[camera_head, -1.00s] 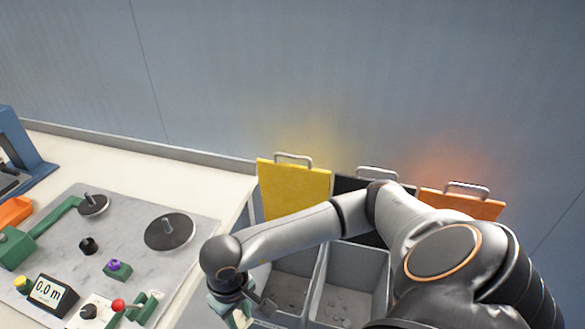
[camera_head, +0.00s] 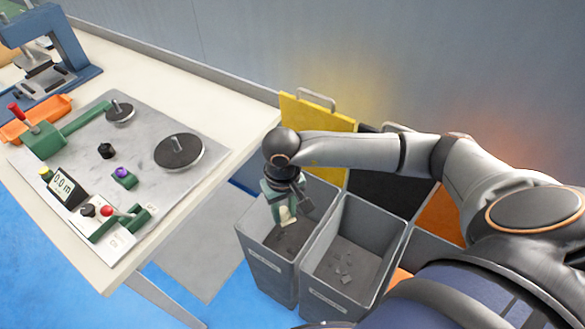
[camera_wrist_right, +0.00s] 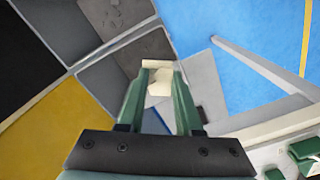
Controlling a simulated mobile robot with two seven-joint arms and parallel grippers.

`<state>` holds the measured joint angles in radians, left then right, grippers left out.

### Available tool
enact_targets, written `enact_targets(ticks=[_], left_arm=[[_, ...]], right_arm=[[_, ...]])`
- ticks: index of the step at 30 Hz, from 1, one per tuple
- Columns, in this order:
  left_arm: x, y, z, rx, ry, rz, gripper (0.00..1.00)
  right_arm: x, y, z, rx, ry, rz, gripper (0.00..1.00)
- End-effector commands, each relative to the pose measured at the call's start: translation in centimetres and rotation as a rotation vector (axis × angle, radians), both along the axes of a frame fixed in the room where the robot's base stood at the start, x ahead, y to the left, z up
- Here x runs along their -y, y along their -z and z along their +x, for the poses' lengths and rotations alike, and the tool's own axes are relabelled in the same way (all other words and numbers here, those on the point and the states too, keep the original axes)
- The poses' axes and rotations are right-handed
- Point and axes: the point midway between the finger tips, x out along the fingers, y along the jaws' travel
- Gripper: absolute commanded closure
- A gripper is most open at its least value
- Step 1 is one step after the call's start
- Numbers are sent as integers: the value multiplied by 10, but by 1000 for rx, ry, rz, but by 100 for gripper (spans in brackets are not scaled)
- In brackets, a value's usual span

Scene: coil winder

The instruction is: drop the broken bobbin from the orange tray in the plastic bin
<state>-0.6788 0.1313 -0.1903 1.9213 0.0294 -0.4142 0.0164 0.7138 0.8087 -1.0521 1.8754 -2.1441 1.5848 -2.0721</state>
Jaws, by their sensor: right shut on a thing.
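My right gripper (camera_head: 284,205) points down above the left grey bin (camera_head: 268,268), which has a yellow lid standing behind it. The gripper is shut on a cream bobbin (camera_wrist_right: 158,82). In the head view the bobbin (camera_head: 287,216) shows as a small pale piece at the fingertips, and its damage cannot be made out. The orange tray (camera_head: 52,107) is at the left of the bench; I see nothing clearly inside it. The labels on the bin fronts are too small to read. My left gripper is not in view.
A middle grey bin (camera_head: 372,290) holding small dark scraps stands beside the left one. Behind are a yellow lid (camera_head: 315,115), a black lid (camera_head: 385,185) and an orange lid (camera_head: 440,215). The bench with the coil winder plate (camera_head: 140,150) is to the left.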

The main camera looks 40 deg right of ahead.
Motion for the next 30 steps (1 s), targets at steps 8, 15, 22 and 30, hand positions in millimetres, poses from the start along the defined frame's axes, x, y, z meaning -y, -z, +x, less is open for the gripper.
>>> enact_targets(ticks=[8,15,22,30], left_arm=[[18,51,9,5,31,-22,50],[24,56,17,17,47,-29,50],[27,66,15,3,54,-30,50],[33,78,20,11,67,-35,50]], right_arm=[[52,57,78,-2,354,4,100],[74,71,97,0,492,2,100],[74,86,97,-1,497,1,100],[74,119,97,0,494,2,100]])
